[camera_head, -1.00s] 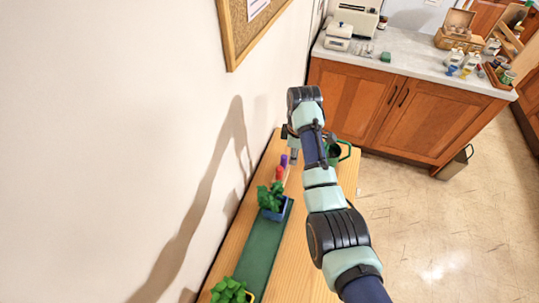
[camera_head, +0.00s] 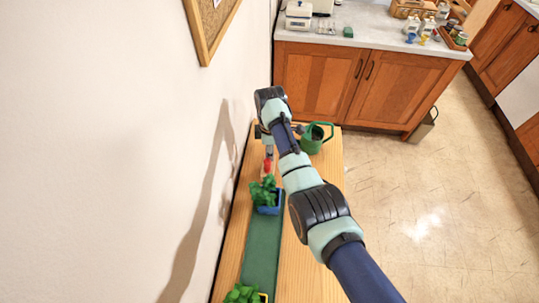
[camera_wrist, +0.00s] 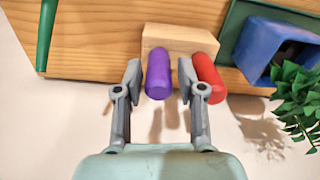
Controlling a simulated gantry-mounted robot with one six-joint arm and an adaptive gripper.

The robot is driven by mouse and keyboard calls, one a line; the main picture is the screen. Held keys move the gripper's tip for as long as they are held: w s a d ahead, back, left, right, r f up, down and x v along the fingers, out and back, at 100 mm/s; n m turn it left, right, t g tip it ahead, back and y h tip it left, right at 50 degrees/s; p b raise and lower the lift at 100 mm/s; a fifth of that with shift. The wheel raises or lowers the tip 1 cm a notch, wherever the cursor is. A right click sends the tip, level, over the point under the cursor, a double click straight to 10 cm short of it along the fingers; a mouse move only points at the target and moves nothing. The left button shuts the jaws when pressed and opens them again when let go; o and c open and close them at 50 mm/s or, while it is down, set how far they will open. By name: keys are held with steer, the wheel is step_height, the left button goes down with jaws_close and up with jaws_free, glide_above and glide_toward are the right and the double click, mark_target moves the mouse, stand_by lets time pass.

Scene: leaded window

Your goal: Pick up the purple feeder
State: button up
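The purple feeder (camera_wrist: 158,74) is a rounded cylinder at the front of a pale wooden block (camera_wrist: 180,36) in the wrist view. My gripper (camera_wrist: 160,75) is open, with one finger on each side of the purple feeder and a small gap showing at each. The red feeder (camera_wrist: 208,78) sits just right of the right finger, very close to it; I cannot tell if they touch. In the head view my gripper (camera_head: 269,148) is over the shelf's far end, above the red feeder (camera_head: 267,166); the purple feeder is hidden there.
A leafy plant in a blue pot (camera_head: 268,209) stands on a green mat (camera_head: 262,250) on the wooden shelf (camera_head: 306,262). The wall (camera_head: 120,150) runs close along the left.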

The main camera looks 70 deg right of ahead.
steer(key=shift+f, duration=0.35)
steer(key=shift+w, duration=0.1)
steer(key=c, duration=0.6)
step_height(320, 180, up, 20)
steer(key=p, duration=0.8)
steer(key=shift+r+p, duration=0.1)
steer(key=shift+p, duration=0.2)
steer(key=shift+r, duration=0.1)
step_height(320, 180, up, 6)
steer(key=p, duration=0.7)
steer(key=shift+p, duration=0.3)
